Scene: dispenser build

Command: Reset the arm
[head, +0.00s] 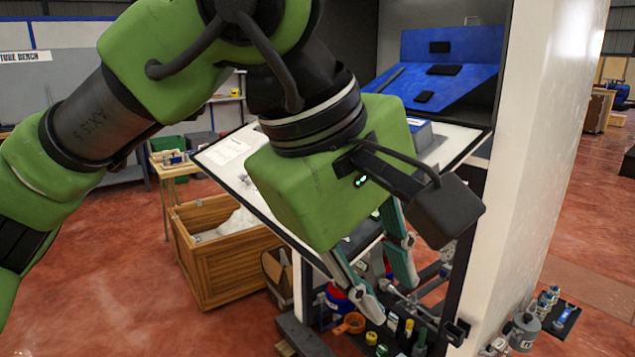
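My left arm (100,125) comes in from the left and fills much of the head view, green with dark joints. Its green wrist housing (320,195) is in front of a white tilted board. My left gripper (393,302) points down, its two grey-teal fingers spread apart with nothing held between them. It appears above the lower shelf items in the picture; the gap in depth cannot be told. The wrist hides the middle of the board. My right arm and gripper are not in view.
The white board (225,155) belongs to a stand with a white side wall (545,150) at right. A blue sloped panel (440,65) is behind. Bottles and tools crowd the lower shelf (400,343). A wooden crate (225,262) stands left; red floor (110,290) is clear there.

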